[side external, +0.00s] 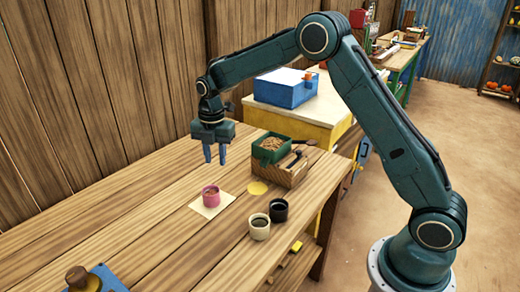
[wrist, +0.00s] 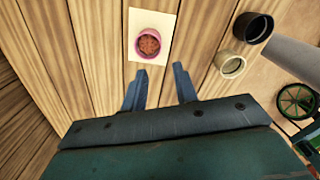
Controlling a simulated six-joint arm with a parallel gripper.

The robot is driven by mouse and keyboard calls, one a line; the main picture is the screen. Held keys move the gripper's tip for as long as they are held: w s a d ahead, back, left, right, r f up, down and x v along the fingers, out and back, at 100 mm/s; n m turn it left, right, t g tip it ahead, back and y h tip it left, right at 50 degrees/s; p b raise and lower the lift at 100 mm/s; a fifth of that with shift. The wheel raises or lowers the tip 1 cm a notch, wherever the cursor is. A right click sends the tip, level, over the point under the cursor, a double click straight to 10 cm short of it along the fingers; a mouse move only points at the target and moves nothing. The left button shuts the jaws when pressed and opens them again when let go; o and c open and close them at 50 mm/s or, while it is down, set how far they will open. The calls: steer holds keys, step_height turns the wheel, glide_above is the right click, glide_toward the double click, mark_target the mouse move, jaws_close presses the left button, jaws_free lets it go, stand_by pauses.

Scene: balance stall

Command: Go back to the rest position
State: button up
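My gripper (side external: 214,158) hangs in the air above the wooden table (side external: 120,225), pointing down. Its two blue-grey fingers are apart with nothing between them; they also show in the wrist view (wrist: 160,75). A pink cup (side external: 211,196) with reddish-brown contents stands upright on a pale square sheet (side external: 222,207), below and clear of the fingers. In the wrist view the pink cup (wrist: 139,46) is just beyond the fingertips in the picture, on the sheet (wrist: 162,22).
A cream cup (side external: 259,232) and a black cup (side external: 278,215) stand right of the sheet. Behind them are a yellow disc (side external: 258,188) and a wooden box (side external: 285,177) with a green tray (side external: 268,158). A blue object with a knob (side external: 78,278) is front left. A plank wall (side external: 90,100) borders the table.

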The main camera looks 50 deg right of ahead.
steer(key=s+r+m+t, duration=0.3)
steer(key=s+r+m, duration=0.8)
steer(key=s+r, duration=0.55)
steer(key=s+m+t, duration=0.2)
steer(key=s+m, duration=0.9)
steer(key=s, duration=0.8)
steer(key=shift+s+a+f, duration=0.25)
steer(key=shift+s+f, duration=0.05)
